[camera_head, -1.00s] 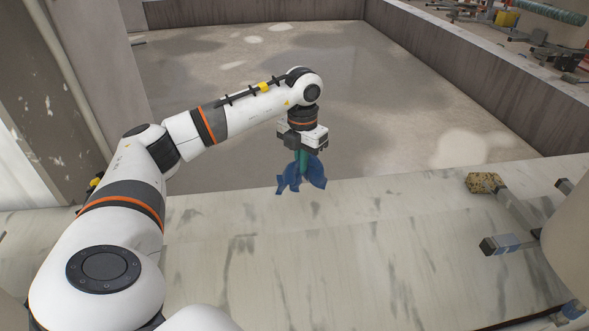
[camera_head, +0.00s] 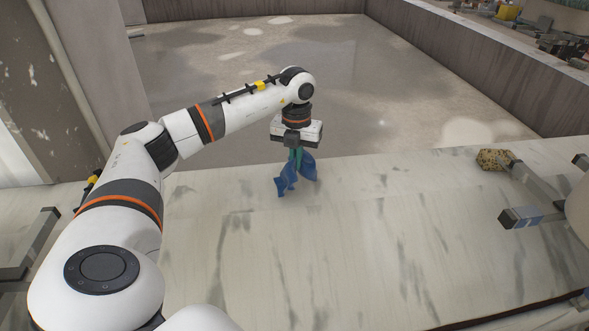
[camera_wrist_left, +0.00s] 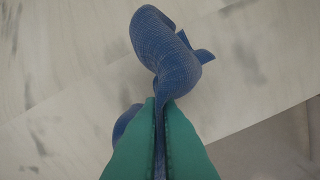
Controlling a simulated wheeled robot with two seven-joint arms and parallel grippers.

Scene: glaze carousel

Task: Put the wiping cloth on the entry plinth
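The wiping cloth (camera_head: 290,180) is blue and hangs crumpled below my left gripper (camera_head: 296,156), over the far part of the pale streaked stone surface (camera_head: 300,245). In the left wrist view, the green fingers of my left gripper (camera_wrist_left: 161,110) are shut on the cloth (camera_wrist_left: 170,45), which bulges out on both sides of them. Whether the cloth's lower end touches the stone is hard to tell. My right gripper is not in view. I cannot tell whether the streaked surface is the entry plinth.
A speckled yellow-brown sponge-like block (camera_head: 494,159) lies at the right. Near it is a grey bar with a blue-banded end (camera_head: 521,217). Behind the stone, a low wall (camera_head: 480,75) encloses a grey floor (camera_head: 300,75). The middle of the stone is clear.

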